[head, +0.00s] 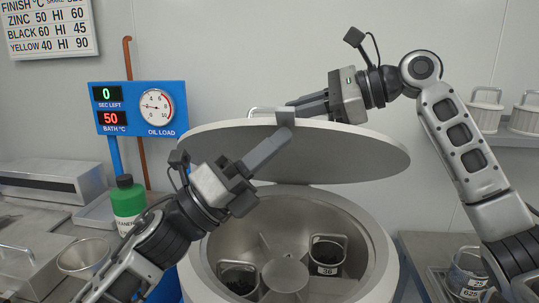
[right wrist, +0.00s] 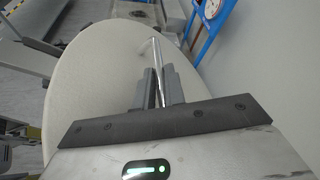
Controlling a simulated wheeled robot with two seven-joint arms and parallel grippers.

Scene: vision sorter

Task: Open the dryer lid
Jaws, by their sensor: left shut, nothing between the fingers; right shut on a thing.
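The dryer lid (head: 350,155) is a large pale disc, raised and tilted above the round dryer drum (head: 378,245), whose inside is exposed. My right gripper (head: 292,104) is at the lid's top side, shut on the thin metal lid handle (head: 262,111). The right wrist view shows the handle (right wrist: 154,50) passing between the fingers (right wrist: 161,85), with the lid (right wrist: 100,80) behind. My left gripper (head: 284,130) is shut and empty, its fingertips in front of the lid's near face. I cannot tell if they touch the lid.
Inside the drum are baskets, one labelled 36 (head: 328,256), around a central hub (head: 285,275). A blue gauge panel (head: 140,108) is behind.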

